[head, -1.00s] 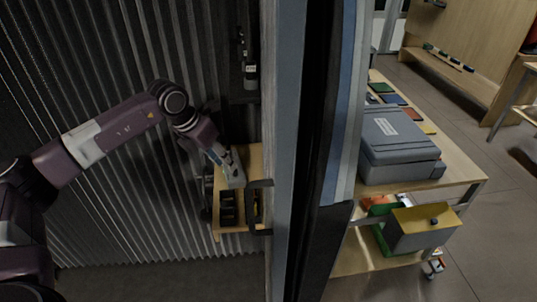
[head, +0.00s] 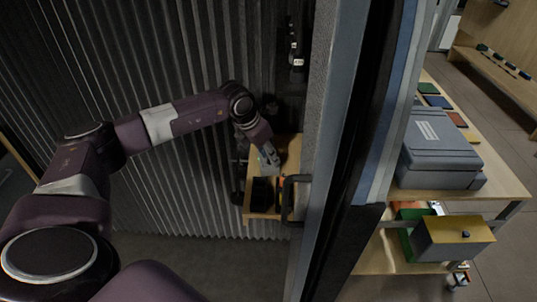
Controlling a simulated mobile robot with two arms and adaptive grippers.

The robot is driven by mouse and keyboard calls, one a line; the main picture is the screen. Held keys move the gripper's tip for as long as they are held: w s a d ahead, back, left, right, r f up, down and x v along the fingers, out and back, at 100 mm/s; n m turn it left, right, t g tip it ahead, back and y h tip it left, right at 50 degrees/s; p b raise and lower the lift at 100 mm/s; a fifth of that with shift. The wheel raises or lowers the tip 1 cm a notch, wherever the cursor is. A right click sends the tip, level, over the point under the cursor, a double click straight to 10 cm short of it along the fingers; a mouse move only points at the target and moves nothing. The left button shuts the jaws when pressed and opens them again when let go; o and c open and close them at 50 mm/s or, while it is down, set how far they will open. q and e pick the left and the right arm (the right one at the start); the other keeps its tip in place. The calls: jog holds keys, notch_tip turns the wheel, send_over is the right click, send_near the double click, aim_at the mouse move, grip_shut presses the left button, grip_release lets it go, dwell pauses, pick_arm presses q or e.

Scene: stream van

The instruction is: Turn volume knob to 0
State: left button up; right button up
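No volume knob can be made out. A small wooden shelf (head: 290,143) stands by the corrugated wall, beside the door frame. A dark box-like object (head: 263,193) sits on it, with a small orange patch to its right; details are too dark to read. My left arm reaches in from the left, and my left gripper (head: 269,158) points down over the shelf, just above or behind the dark object in the picture. Its fingers are small and grey; I cannot tell whether they are open or touch anything. My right gripper is not in view.
A door edge with a dark handle (head: 291,198) stands close to the right of the shelf. Dark equipment (head: 296,62) hangs above it. Beyond the door, a wooden cart (head: 505,183) carries a grey case (head: 437,150) and a yellow-topped box (head: 453,240).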

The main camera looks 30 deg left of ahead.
pick_arm(q)
jog(key=c, duration=0.8)
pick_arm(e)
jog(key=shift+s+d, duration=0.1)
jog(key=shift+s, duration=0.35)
